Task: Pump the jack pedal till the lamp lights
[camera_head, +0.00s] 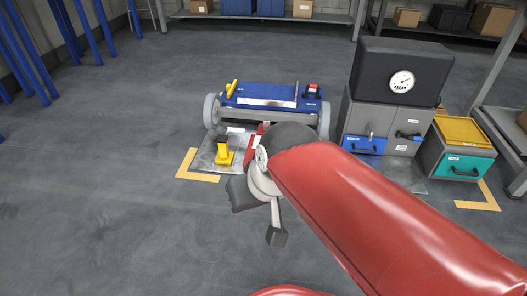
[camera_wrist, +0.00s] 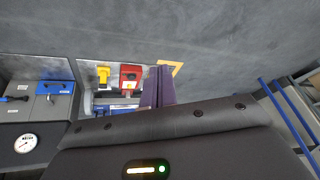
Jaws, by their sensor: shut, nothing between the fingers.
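A yellow pedal-like piece (camera_head: 224,154) stands on the steel plate (camera_head: 203,160) in front of the blue wheeled chassis (camera_head: 262,92). A red part (camera_head: 253,146) beside it is partly hidden by my arm. In the wrist view, a red box (camera_wrist: 131,77) and a yellow piece (camera_wrist: 103,75) stand side by side; I cannot tell whether this yellow piece is the one in the head view. A small red unit (camera_head: 312,89) sits on the chassis top; I cannot tell whether it is a lamp. My gripper (camera_wrist: 160,72) is shut and empty; its fingers overlap the red box's edge, with contact unclear.
A grey cabinet (camera_head: 383,122) with a dark gauge box (camera_head: 402,72) stands right of the chassis. A teal-drawer unit (camera_head: 458,165) stands farther right. Shelving (camera_head: 330,17) lines the back, and blue posts (camera_head: 62,30) stand at the left. The left floor is clear.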

